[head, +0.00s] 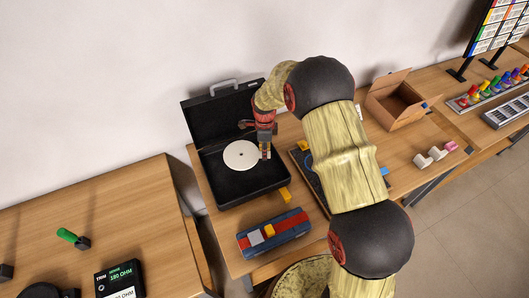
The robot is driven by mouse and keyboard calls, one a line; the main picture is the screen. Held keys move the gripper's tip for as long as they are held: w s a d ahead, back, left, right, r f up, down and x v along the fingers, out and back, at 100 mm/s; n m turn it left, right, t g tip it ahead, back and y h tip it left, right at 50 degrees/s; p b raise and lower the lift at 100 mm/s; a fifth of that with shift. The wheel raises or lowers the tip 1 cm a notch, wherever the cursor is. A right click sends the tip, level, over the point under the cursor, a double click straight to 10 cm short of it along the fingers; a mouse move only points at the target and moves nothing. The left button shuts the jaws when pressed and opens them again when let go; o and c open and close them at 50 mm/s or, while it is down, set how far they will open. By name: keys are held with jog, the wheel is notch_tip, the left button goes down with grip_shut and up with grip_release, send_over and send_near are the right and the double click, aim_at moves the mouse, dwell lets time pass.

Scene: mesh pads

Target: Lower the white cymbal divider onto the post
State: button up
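The white cymbal divider (240,155) is a thin round disc. It shows inside the open black case (220,187), close to flat over its interior. My gripper (265,153) points down at the disc's right edge. Its fingertips are small, and I cannot tell whether they are shut on the rim or only beside it. I cannot make out the post; it may be hidden under the disc. I cannot tell whether the disc rests on anything or hangs just above the case floor.
The case's raised lid (213,115) stands behind, near the wall. A blue and red box (280,240) lies in front. An open cardboard box (396,100) and small white and pink pieces (437,153) are to the right. My arm covers the middle of the table.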

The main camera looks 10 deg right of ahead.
jog(key=shift+f, duration=0.2)
jog(key=shift+d+f+b, duration=0.1)
jog(key=shift+f+b, duration=2.2)
jog(key=shift+f, duration=1.3)
jog(key=o, duration=1.2)
notch_tip(320, 180, up, 12)
